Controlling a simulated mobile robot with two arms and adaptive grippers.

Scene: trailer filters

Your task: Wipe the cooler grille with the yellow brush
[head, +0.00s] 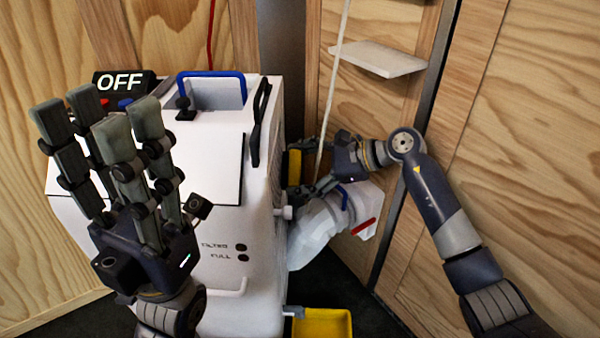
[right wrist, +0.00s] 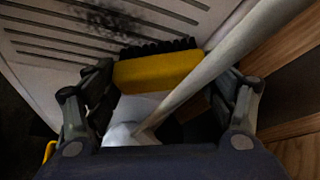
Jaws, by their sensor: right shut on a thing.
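The white cooler (head: 215,225) stands left of centre in the head view. Its slotted grille (right wrist: 60,35) shows in the right wrist view, with a dark smudge across the slots at the top. The yellow brush (right wrist: 155,70) has black bristles that point to the grille and look very close to it; contact is unclear. My right gripper (head: 318,178) is shut on the brush (head: 294,165) beside the cooler's right side, its fingers (right wrist: 172,85) flanking the yellow block. My left gripper (head: 98,112) is empty and open, fingers up, in front of the cooler.
A pale pole or cord (head: 339,60) runs down past my right gripper. A yellow tray (head: 322,325) is on the floor. Wooden walls (head: 520,150) and a small shelf (head: 378,58) bound the right side.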

